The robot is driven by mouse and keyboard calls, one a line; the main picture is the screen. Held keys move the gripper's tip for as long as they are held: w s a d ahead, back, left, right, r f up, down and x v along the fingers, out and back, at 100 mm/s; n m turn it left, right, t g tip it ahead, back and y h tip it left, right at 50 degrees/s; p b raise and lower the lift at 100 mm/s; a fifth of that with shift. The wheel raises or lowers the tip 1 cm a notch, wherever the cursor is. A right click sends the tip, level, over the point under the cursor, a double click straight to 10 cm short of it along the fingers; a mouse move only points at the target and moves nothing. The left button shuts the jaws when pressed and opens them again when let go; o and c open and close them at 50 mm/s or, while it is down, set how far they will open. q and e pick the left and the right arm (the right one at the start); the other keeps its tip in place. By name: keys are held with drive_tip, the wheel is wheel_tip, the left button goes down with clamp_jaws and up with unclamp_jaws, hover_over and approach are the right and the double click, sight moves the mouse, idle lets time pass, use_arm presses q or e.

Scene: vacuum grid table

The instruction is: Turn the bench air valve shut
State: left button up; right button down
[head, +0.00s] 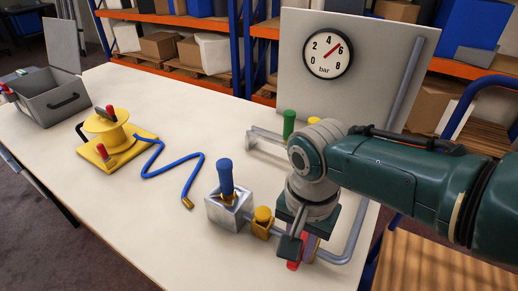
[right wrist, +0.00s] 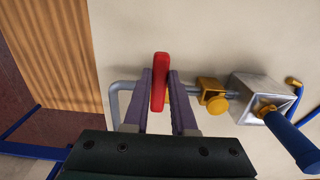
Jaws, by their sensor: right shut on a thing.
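The valve's red handle (right wrist: 160,80) stands between the fingers of my right gripper (right wrist: 161,92) in the right wrist view. The fingers are shut on it. There it lies roughly crosswise to the grey pipe (right wrist: 122,88). In the head view only a bit of the red handle (head: 293,266) shows below my right gripper (head: 298,250); my wrist hides most of the valve. The round pressure gauge (head: 327,53) on the upright panel has its red needle near 6 bar. My left gripper is not in view.
A metal block with a blue handle (head: 226,177) and a yellow fitting (head: 263,217) sit on the pipe line left of the valve. The table's near left is clear.

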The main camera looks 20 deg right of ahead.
drive_tip(key=shift+w, duration=0.1)
idle(0.4)
drive_tip(key=c, duration=0.7)
unclamp_jaws()
drive_tip(key=shift+r, duration=0.1)
wheel_tip(320, 180, up, 10)
drive_tip(key=p, duration=0.4)
drive_tip(key=shift+p, duration=0.4)
